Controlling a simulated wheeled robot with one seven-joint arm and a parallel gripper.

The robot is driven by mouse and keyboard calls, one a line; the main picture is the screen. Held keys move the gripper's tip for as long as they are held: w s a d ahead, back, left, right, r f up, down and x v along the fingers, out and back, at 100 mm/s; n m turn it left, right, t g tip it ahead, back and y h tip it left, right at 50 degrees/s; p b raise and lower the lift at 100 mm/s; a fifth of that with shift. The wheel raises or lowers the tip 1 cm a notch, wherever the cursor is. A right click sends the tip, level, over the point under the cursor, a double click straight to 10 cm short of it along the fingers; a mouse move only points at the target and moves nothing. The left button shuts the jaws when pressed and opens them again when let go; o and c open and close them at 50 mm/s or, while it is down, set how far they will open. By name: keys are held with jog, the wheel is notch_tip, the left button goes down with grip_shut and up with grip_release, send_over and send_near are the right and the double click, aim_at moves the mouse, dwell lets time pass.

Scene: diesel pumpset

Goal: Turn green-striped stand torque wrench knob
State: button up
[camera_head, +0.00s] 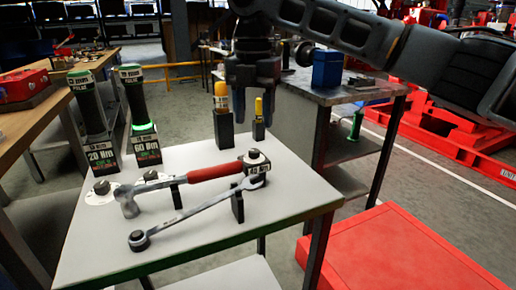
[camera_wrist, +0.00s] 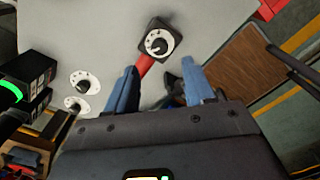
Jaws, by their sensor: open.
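Two dark torque wrenches with green bands stand upright in black stands on the white table (camera_head: 110,262): the 20 Nm one (camera_head: 88,105) and the 60 Nm one (camera_head: 137,100), whose stand has a glowing green ring. Two dark knobs on white dials sit in front of them, a left knob (camera_head: 101,187) and a right knob (camera_head: 150,175). Both dials show at left in the wrist view, upper (camera_wrist: 84,82) and lower (camera_wrist: 77,103). My gripper (camera_head: 252,85) is open and empty, above the table's back right, away from these dials. Its fingers (camera_wrist: 160,80) point towards the table.
A black box with a dial knob (camera_head: 254,156) lies beyond my fingers in the wrist view (camera_wrist: 157,43). A red-handled hammer (camera_head: 205,174) and a long wrench (camera_head: 185,214) lie in front. Two yellow-topped tools (camera_head: 222,100) (camera_head: 258,108) stand near my gripper.

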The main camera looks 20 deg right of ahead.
aim_at(254, 150)
notch_tip(254, 150, down, 8)
jog(key=shift+r+b, duration=0.25)
jog(key=shift+b, duration=0.45)
jog(key=shift+c, duration=0.3)
grip_shut()
